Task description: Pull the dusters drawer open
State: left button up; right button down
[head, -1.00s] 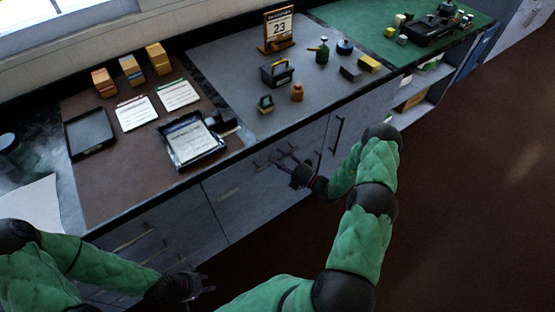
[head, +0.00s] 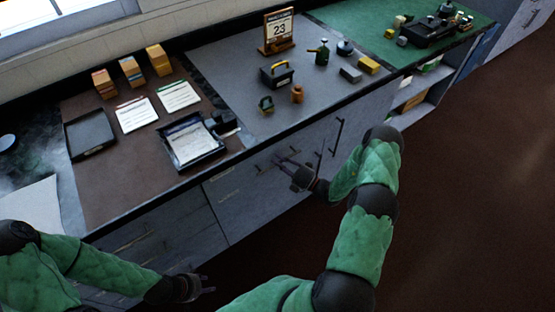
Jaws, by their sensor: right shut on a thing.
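The grey cabinet front (head: 235,200) below the counter has several drawers and bar handles. My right gripper (head: 283,161) is at the upper drawer front (head: 290,148) under the grey mat, with its fingers shut on a drawer handle that they mostly hide. This drawer looks flush with the cabinet front. I cannot read a label, so I cannot tell by name which drawer is the dusters drawer. My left gripper (head: 208,284) hangs low in front of the left cabinets, empty, with its fingers apart.
A vertical door handle (head: 339,130) is just right of my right gripper. On the counter are a document tray (head: 192,142), a black caddy with a yellow handle (head: 277,74) and a calendar (head: 279,32). The brown floor (head: 460,210) is clear.

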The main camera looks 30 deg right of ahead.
jog(key=s+d+p, duration=0.2)
jog(key=s+p, duration=0.1)
jog(key=s, duration=3)
jog(key=shift+d+p, duration=0.35)
jog(key=shift+d, duration=0.05)
jog(key=c, duration=1.1)
grip_release()
jog(key=shift+c, duration=0.2)
jog(key=v, duration=1.2)
jog(key=shift+d+f, duration=0.1)
